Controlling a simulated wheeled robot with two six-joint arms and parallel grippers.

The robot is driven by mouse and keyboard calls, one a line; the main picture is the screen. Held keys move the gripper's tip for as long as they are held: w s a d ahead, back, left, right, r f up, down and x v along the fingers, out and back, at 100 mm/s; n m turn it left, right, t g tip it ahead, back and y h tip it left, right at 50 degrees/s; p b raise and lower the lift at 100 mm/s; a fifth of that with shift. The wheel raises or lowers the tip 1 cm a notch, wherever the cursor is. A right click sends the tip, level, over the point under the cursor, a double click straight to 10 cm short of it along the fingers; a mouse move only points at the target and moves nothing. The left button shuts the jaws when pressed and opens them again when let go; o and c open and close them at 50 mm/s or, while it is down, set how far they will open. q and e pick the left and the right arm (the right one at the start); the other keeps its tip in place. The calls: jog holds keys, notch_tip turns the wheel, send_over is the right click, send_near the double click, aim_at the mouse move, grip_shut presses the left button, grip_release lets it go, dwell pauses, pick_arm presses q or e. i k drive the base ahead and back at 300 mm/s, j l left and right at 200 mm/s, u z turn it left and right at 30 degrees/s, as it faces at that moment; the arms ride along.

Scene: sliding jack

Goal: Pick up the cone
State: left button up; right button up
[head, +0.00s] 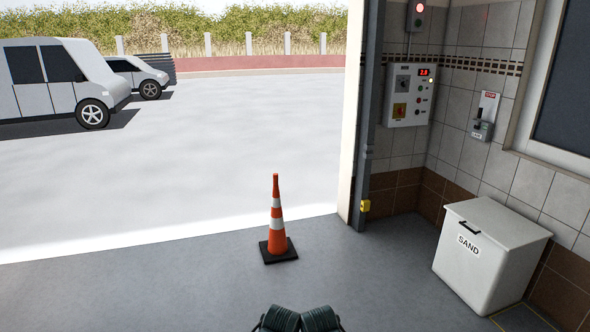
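The orange traffic cone (277,222) with white bands stands upright on its black square base. It is on the grey floor just inside the open doorway, near the middle of the head view. Nothing touches it. I cannot make out either gripper in this view. Two dark ribbed shapes show at the bottom edge, below the cone and apart from it; they may be parts of my own arms, but no fingers can be seen.
A white sand bin (490,255) stands at the right by the tiled wall. A door post (366,120) rises right of the cone, with a control panel (409,95) beyond it. Parked vehicles (60,80) are far outside. The floor around the cone is clear.

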aim_at(279, 247)
jog(key=i, duration=3.25)
jog(key=i+l+u, duration=0.1)
jog(key=i, duration=1.5)
